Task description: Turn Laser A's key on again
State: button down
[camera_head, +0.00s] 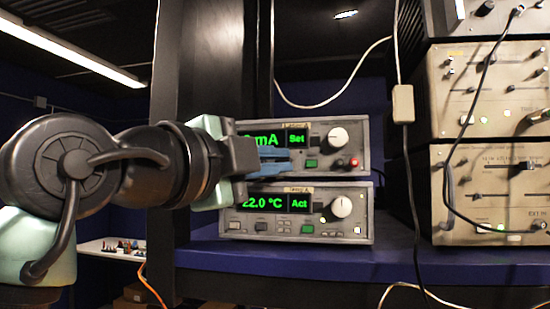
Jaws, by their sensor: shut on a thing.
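Laser A's upper unit (358,135) stands on the shelf stack, with a green display reading mA and Set, its first digits partly covered. My gripper (278,160) reaches in from the left, its blue fingers against the lower left front of this unit. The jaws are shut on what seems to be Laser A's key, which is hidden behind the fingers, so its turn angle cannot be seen. The upper unit has a white knob (338,136), a green button (311,163) and a red button (354,163).
The blue shelf (300,262) carries both units. Stacked beige instruments (488,175) stand at the right, with lit green lamps. A white cable with an inline box (403,104) hangs between them and Laser A. A dark upright post (205,60) rises behind my arm.

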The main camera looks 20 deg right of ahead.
jog(key=shift+r+m+g+y+p, duration=0.1)
jog(key=shift+m+g+y+p, duration=0.25)
jog(key=shift+m, duration=0.65)
jog(key=c, duration=1)
grip_release()
jog(key=b+v, duration=0.5)
jog(key=v, duration=0.8)
